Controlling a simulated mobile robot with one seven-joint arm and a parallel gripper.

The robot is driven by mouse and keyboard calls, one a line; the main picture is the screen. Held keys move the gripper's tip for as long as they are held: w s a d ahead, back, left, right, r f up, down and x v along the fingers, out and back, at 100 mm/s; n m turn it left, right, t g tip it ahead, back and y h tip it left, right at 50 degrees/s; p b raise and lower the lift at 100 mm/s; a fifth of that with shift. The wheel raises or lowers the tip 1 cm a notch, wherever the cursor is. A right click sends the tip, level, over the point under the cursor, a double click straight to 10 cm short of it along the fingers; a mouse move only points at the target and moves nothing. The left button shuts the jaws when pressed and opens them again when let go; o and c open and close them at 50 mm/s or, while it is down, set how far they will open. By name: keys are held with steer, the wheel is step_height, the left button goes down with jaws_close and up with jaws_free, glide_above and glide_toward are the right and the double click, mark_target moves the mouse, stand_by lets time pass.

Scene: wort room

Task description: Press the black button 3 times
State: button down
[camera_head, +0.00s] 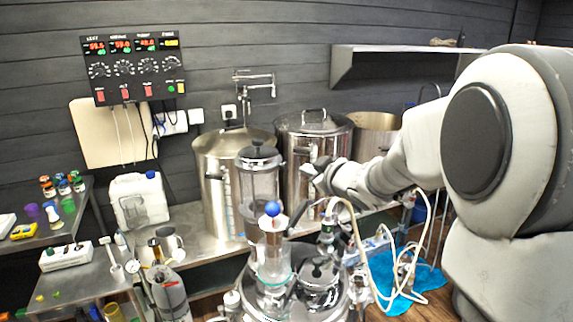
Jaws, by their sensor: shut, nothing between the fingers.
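I cannot pick out one clear black button at this size. A black control panel (133,65) hangs on the back wall at upper left, with lit displays, several round dials, red switches and small coloured buttons near its lower right corner. A glass press jar (259,182) with a black knob (258,146) on its lid stands left of my gripper. My gripper (308,177) points left, shut and empty, in front of the middle steel kettle. It looks apart from the jar and is well away from the panel.
Steel kettles (222,165) stand on the bench behind. A blue-topped glass vessel (273,240) and hoses (352,222) stand below my gripper. A shelf (400,50) juts out at upper right.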

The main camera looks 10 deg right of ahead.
steer(key=shift+s+d+p, duration=0.2)
steer(key=shift+s+d, duration=0.2)
steer(key=shift+d, duration=0.25)
steer(key=shift+s+d+p, duration=0.2)
steer(key=shift+s+d, duration=0.15)
steer(key=shift+d, duration=0.3)
steer(key=s+d+r+m+g+h+b, duration=0.1)
steer(key=s+d+m+h, duration=0.15)
steer(key=s, duration=0.35)
steer(key=s+d+r+m+g+h+b, duration=0.1)
steer(key=s+d+m+h, duration=0.1)
steer(key=s+m+h, duration=0.3)
steer(key=s+a+f+g+y, duration=0.1)
steer(key=s+a+f+g, duration=0.1)
steer(key=s, duration=0.5)
steer(key=s+a+f+m+g+y+b, duration=0.1)
steer(key=s+a+f+g, duration=0.1)
steer(key=s, duration=0.6)
steer(key=s+a+f+g+y+b, duration=0.1)
steer(key=s+f, duration=0.3)
steer(key=s, duration=0.4)
steer(key=shift+a+g, duration=0.4)
steer(key=shift+g, duration=0.2)
steer(key=shift+m, duration=0.25)
